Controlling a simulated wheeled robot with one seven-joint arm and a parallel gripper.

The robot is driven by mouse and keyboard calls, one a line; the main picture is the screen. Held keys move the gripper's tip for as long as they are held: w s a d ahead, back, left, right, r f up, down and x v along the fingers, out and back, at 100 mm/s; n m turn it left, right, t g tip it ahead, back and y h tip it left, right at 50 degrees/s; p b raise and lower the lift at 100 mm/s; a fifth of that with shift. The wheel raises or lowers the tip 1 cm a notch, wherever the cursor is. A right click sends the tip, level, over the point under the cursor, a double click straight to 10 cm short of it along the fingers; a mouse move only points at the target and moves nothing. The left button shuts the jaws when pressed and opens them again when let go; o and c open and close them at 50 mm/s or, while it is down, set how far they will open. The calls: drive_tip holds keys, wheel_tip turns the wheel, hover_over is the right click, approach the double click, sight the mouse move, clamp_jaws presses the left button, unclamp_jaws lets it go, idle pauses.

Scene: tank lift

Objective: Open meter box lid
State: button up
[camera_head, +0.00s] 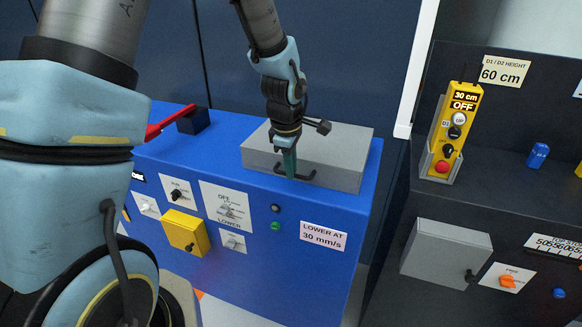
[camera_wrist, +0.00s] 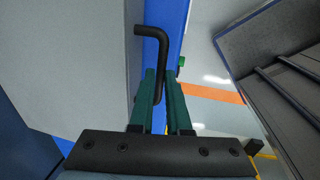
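A grey box (camera_head: 336,152) with a flat lid sits on the blue cabinet, and its lid looks closed. It carries no readable label, so I cannot tell whether it is the meter box. A black bar handle (camera_head: 306,178) is on its front side; the handle also shows in the wrist view (camera_wrist: 152,32). My gripper (camera_head: 290,168) points down at this handle. In the wrist view, my gripper's green fingers (camera_wrist: 161,78) lie close on both sides of the bar and appear shut on it. The head view partly hides this contact.
The blue cabinet (camera_head: 262,258) has switches, a yellow box (camera_head: 185,232) and a red lever (camera_head: 168,123) at its top left. A dark console (camera_head: 388,292) on the right holds another grey box (camera_head: 446,252) and a yellow pendant (camera_head: 453,130). A floor gap separates them.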

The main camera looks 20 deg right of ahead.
clamp_jaws()
idle(0.8)
